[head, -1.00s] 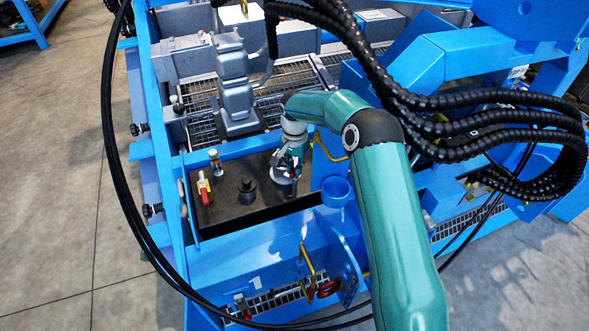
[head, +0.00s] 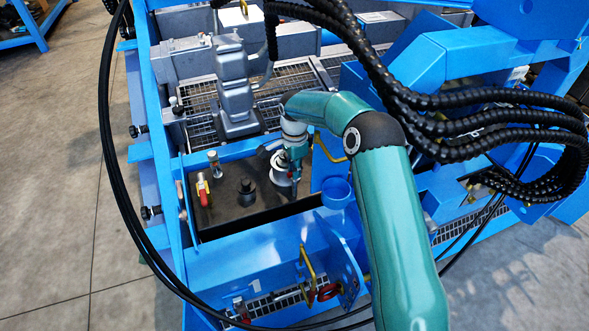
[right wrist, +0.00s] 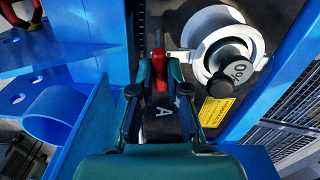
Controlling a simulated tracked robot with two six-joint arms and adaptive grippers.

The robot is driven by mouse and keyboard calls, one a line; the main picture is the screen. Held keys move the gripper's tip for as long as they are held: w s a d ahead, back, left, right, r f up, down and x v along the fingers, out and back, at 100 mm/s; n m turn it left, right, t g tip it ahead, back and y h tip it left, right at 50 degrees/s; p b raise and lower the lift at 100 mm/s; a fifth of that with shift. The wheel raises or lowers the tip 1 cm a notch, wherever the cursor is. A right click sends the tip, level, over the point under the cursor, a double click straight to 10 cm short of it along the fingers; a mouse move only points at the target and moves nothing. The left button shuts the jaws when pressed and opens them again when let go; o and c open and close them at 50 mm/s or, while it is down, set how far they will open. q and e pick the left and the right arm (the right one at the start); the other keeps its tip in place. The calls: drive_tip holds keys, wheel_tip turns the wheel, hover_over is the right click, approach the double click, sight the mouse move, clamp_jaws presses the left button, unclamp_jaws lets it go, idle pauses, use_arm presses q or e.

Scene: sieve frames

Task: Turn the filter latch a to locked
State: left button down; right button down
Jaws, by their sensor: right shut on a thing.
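My right gripper (head: 292,172) reaches down onto the dark panel (head: 228,208) in the head view, beside a white round filter housing (head: 279,168). In the right wrist view the right gripper (right wrist: 160,82) is shut on a red latch handle (right wrist: 158,66), with one finger on each side. A white letter A is marked on the dark surface below the fingers. The white housing with its black knob (right wrist: 233,73) sits just right of the handle. The fingers hide part of the latch. My left gripper is not in view.
A red-handled valve (head: 203,190) and a black cap (head: 246,188) stand on the panel to the left. A blue cup (head: 336,190) and blue plate sit close on the right. Black hoses (head: 480,110) hang over the right side.

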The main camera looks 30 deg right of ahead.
drive_tip(key=shift+w+a, duration=0.1)
drive_tip(key=c, duration=1.2)
unclamp_jaws()
drive_tip(key=shift+o, duration=0.2)
drive_tip(key=shift+r, duration=0.1)
wheel_tip(320, 180, up, 12)
